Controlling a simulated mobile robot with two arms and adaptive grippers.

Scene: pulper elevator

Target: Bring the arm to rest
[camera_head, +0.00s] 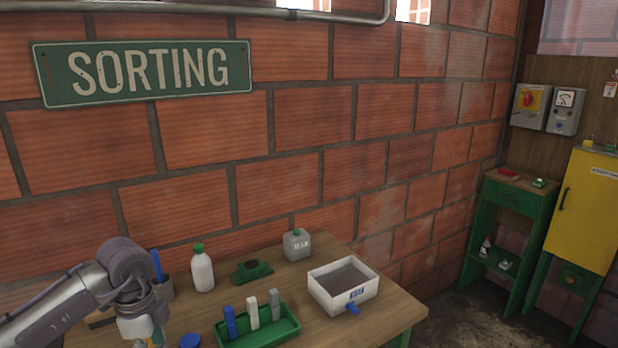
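My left arm comes in from the lower left, over the left end of the wooden table (385,318). Its wrist bends down, and my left gripper (150,338) is at the bottom edge of the head view. The fingers are mostly cut off, so I cannot tell whether they are open or what is between them. Small yellow and blue patches show there. My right arm and gripper are not in view.
On the table are a white bottle (202,272), a green tray (285,328) with upright blue, white and grey pieces, a white box (318,287), a grey canister (296,245) and a blue round cap (190,341). A brick wall stands behind; a yellow cabinet (590,210) is right.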

